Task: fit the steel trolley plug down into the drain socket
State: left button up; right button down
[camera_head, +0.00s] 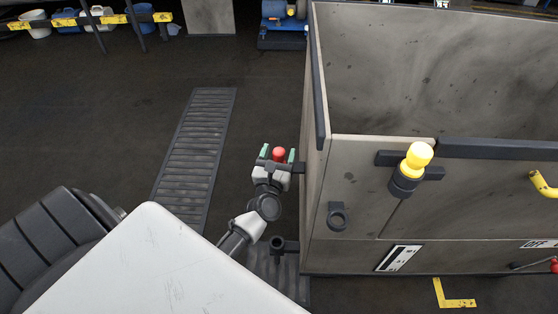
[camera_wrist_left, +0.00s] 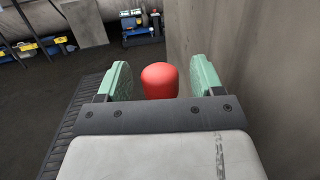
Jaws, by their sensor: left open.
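My left gripper (camera_head: 278,155) is open at the left corner of the large grey steel trolley (camera_head: 440,205). A red knob (camera_head: 279,154) stands between its green fingers. In the left wrist view the red knob (camera_wrist_left: 160,81) has a gap to both fingers of the gripper (camera_wrist_left: 160,82). A dark bracket at the trolley's corner is beside the knob; what is under the knob is hidden. A yellow-topped plug (camera_head: 412,165) sits in a dark holder on the trolley's front. I cannot tell which is the steel plug. A dark ring (camera_head: 338,216) on the front looks empty; a short dark pipe (camera_head: 284,245) juts out low. Which is the drain socket is unclear.
A slatted floor grating (camera_head: 195,150) runs left of the trolley. A yellow handle (camera_head: 543,184) sticks out at the right. Buckets and a yellow-marked rail (camera_head: 85,20) are at the back left. The dark floor between is clear.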

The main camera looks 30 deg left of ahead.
pick_arm(q)
jog(key=shift+w, duration=0.15)
jog(key=c, duration=1.1)
jog(key=shift+r, duration=0.2)
